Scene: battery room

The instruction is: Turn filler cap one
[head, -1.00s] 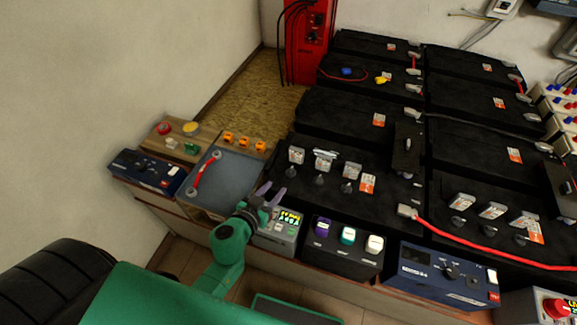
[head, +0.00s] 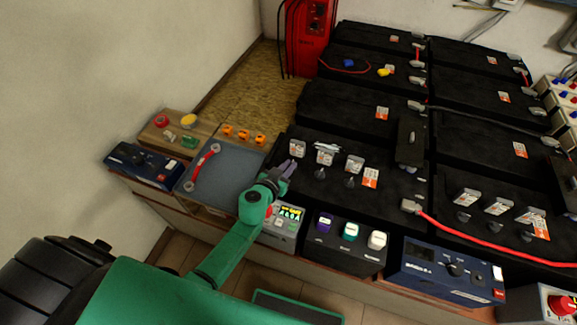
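The near-left black battery (head: 385,195) has a row of dark filler caps with grey tags behind them. The middle cap (head: 320,174) and the right cap (head: 349,182) show clearly. The leftmost cap is hidden behind my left gripper (head: 288,168); its tag (head: 297,148) shows just beyond. My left gripper's lilac fingers are at that cap's place, close together. I cannot tell whether they touch or grip the cap. My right gripper is not in view.
A grey tray (head: 230,175) with a red-handled strap lies left of the gripper. A small meter with a lit display (head: 287,214) and a box with coloured caps (head: 345,245) stand in front of the battery. A red cable (head: 470,232) crosses the right battery.

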